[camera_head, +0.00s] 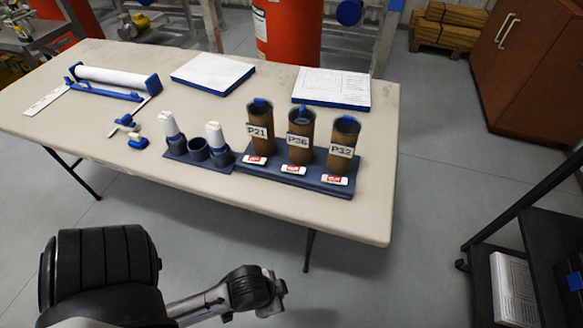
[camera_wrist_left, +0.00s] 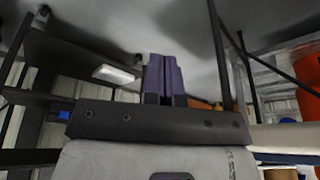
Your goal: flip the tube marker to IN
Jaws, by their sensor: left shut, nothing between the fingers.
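Three brown tubes labelled P21 (camera_head: 261,131), P36 (camera_head: 300,138) and P32 (camera_head: 343,148) stand upright in a dark blue rack (camera_head: 311,187) on the table. In front of each is a small red and white marker: left (camera_head: 256,160), middle (camera_head: 293,169) and right (camera_head: 334,180). Their lettering is too small to read. Blue pieces show at the tube mouths. My left gripper (camera_wrist_left: 165,78) shows purple fingers pressed together, empty, in the left wrist view, away from the tubes. My right gripper is not in view.
A black shelf cart (camera_head: 550,240) stands at right. Floor between cart and table is clear.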

